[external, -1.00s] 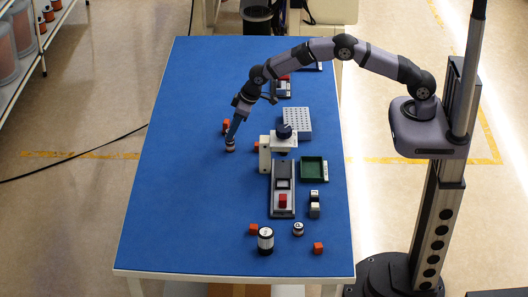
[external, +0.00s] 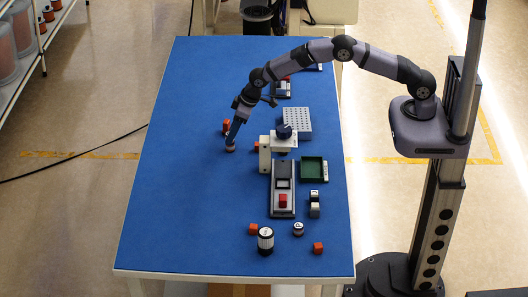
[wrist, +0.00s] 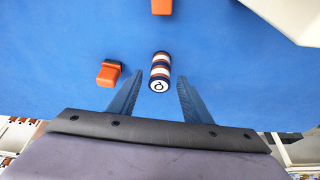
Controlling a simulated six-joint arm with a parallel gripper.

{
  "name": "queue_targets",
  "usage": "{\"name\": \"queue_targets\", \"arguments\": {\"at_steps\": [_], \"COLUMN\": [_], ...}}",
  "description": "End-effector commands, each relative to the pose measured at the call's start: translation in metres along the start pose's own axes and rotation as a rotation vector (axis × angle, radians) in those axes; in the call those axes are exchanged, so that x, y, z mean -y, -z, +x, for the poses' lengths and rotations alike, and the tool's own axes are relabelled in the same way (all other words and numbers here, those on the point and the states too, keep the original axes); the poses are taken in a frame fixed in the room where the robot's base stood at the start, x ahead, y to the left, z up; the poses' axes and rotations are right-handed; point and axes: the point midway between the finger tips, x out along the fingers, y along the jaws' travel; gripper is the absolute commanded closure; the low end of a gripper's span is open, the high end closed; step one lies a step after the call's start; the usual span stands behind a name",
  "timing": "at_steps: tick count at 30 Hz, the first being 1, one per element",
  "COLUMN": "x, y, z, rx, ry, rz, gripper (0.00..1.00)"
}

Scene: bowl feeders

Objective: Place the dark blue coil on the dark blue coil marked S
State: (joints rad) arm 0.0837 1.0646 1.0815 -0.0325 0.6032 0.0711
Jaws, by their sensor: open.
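A small banded coil (wrist: 160,66) with dark blue, orange-brown and white stripes lies or stands between my fingers in the wrist view; its white end carries a dark mark like a "d" or "Q". My gripper (wrist: 160,78) is open, one finger on each side of it, with gaps visible. In the external view my gripper (external: 231,146) points down at the coil (external: 230,150), which it mostly hides. A larger dark-and-white coil (external: 265,241) with a marked white top stands near the front edge. A smaller marked coil (external: 298,229) stands right of it. I cannot read either mark surely.
Orange pieces lie near the gripper (wrist: 108,73) and by the front coils (external: 318,248). A white press-like fixture (external: 279,141), a grey perforated block (external: 297,122) and a green tray (external: 313,168) stand right of it. The left side of the blue table is clear.

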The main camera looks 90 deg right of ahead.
Motion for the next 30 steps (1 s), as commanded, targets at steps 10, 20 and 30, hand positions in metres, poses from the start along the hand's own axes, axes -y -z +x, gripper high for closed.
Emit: {"name": "queue_targets", "arguments": {"at_steps": [10,20,30], "x": [0.000,0.000,0.000], "y": [0.001,0.001,0.001], "z": [-0.032,-0.084,-0.118], "rx": [-0.004,-0.004,-0.001], "ry": [0.000,0.000,0.000], "rz": [0.000,0.000,0.000], "gripper": [0.56,0.56,0.56]}}
